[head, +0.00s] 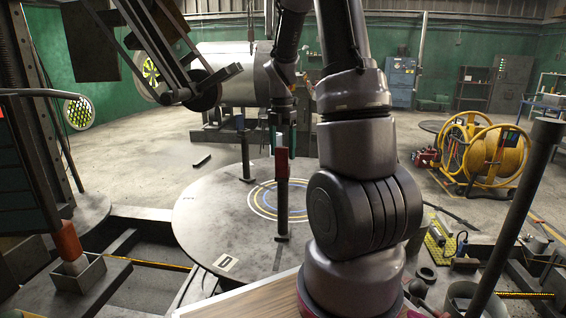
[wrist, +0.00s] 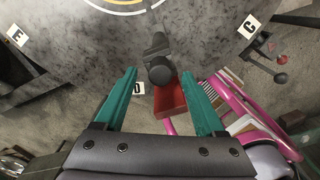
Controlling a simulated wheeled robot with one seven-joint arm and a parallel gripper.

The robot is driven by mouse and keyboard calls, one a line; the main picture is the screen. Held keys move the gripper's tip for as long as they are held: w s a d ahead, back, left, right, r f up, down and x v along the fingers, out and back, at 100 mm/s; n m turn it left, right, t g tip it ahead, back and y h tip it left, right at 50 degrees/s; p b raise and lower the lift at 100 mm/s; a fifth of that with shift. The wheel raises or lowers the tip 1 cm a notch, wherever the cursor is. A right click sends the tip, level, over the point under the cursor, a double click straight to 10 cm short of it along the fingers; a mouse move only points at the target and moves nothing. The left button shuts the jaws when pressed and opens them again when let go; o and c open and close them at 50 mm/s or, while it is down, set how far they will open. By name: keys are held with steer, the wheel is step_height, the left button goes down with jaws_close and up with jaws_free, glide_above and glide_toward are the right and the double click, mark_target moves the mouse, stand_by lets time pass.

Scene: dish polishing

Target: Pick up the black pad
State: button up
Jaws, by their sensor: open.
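My gripper (wrist: 158,75) is open in the wrist view, its two teal fingers spread apart with nothing between them in its grasp. A dark, rounded piece (wrist: 160,72) lies in line with the gap, below the fingers; I cannot tell for sure whether it is the black pad. In the head view, a dark upright bar with a red section (head: 282,165) stands on the round grey plate (head: 205,220). The gripper is at the top of this bar, largely in shadow there. The distance between fingers and dark piece is unclear.
Plate labels D (wrist: 138,88), E (wrist: 17,35) and C (wrist: 250,27) show around the rim. A red box-like shape (wrist: 170,100) lies between the fingers in the picture. A second dark post (head: 247,160) stands farther left. Yellow reels (head: 490,150) stand at the right.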

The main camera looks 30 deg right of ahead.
steer(key=shift+f, duration=1.35)
jaws_close()
